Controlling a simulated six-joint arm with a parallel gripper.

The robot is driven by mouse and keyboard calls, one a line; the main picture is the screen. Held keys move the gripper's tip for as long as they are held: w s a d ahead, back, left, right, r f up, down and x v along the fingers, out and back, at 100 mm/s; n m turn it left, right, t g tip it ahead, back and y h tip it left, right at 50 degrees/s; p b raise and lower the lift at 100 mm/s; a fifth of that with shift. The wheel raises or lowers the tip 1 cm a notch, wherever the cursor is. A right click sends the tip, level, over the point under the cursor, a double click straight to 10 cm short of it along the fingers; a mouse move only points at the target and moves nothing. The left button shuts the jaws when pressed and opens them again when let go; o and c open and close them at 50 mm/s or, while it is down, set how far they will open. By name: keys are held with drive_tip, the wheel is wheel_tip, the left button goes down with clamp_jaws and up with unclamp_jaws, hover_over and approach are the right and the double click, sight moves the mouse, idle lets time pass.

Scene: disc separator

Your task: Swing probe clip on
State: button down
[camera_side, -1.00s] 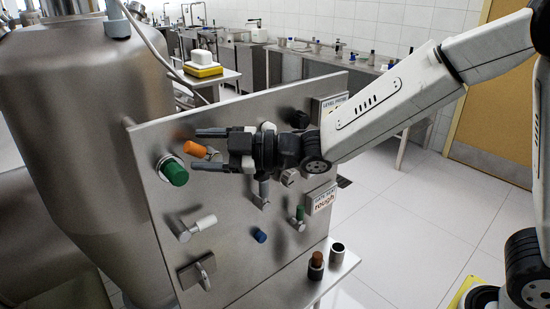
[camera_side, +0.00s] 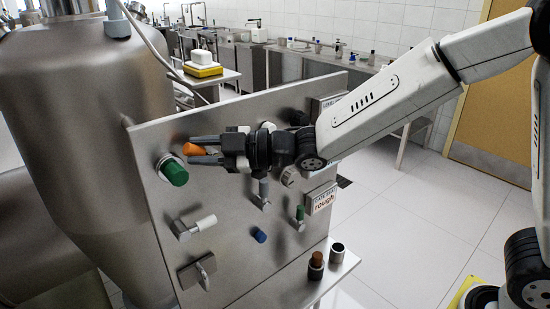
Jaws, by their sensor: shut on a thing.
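An orange handle (camera_side: 193,149) sticks out from the upper left of the steel panel (camera_side: 220,240). My gripper (camera_side: 198,150) reaches in from the right, with one dark finger above the handle and one below it. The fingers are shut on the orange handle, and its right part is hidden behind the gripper. Which part is the probe clip cannot be told for certain. The partly hidden level probe label (camera_side: 330,102) is at the panel's upper right, behind my arm.
A green knob (camera_side: 173,171) sits just below left of the fingers. A white handle (camera_side: 205,222), a blue knob (camera_side: 260,236) and a green handle (camera_side: 300,213) are lower on the panel. A brown-topped peg (camera_side: 316,260) and an open cylinder (camera_side: 337,250) stand on the ledge.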

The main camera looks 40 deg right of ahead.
drive_tip(key=shift+a+f+n, duration=0.1)
drive_tip(key=shift+f+n, duration=0.05)
drive_tip(key=shift+n, duration=0.15)
drive_tip(key=shift+c, duration=2.2)
unclamp_jaws()
drive_tip(key=shift+m, duration=0.4)
drive_tip(key=shift+s+d+r, duration=0.1)
drive_tip(key=shift+d+r, duration=0.1)
drive_tip(key=shift+d, duration=0.1)
drive_tip(key=v, duration=0.7)
drive_tip(key=shift+s+d, duration=0.2)
